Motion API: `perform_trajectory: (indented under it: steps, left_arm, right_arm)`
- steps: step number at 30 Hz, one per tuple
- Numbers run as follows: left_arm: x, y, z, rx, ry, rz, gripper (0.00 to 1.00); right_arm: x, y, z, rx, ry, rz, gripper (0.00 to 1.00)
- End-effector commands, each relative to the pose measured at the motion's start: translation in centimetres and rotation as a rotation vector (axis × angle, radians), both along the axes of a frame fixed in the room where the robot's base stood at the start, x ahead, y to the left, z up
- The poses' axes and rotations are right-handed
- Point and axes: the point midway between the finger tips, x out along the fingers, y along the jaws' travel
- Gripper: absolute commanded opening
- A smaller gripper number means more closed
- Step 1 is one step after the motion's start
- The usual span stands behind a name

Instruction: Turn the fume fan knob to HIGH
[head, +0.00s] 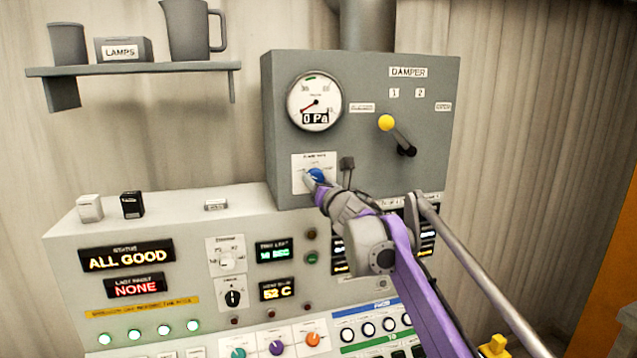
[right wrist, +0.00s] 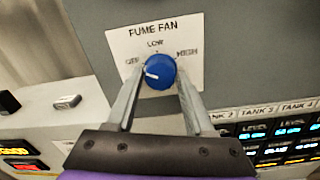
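The blue fume fan knob (right wrist: 160,72) sits on a white label plate (right wrist: 150,38) marked OFF, LOW and HIGH. Its white pointer mark faces left, toward the OFF side. In the head view the knob (head: 316,174) is on the lower left of the grey fan box and partly hidden by my right gripper (head: 314,181). In the right wrist view the fingers of my right gripper (right wrist: 161,80) flank the knob on both sides, with the tips at its edges. I cannot tell whether they press on it. My left gripper is not in view.
The grey box (head: 362,160) also carries a gauge (head: 314,101) reading 0 Pa and a yellow-tipped damper lever (head: 387,123). A small dark piece (head: 347,163) sits right of the knob. The console (head: 190,215) with displays and knobs lies below.

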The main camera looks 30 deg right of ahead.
Motion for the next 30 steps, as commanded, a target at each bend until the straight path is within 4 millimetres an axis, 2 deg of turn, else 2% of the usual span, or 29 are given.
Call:
perform_trajectory:
  steps: [1, 8, 20, 30]
  left_arm:
    - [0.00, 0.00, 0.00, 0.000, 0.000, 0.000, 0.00]
    - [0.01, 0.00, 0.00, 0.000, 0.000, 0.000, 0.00]
    - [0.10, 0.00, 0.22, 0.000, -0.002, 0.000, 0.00]
    - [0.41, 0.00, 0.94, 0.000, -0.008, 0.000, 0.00]
  right_arm:
    - [-0.01, 0.00, 0.01, 0.000, 0.000, 0.000, 0.42]
    - [-0.01, 0.01, 0.02, 0.000, 0.000, 0.000, 0.01]
    - [0.00, 0.03, 0.07, 0.052, -0.013, 0.000, 0.00]
    - [0.03, 0.12, 0.16, 0.290, -0.071, 0.000, 0.00]
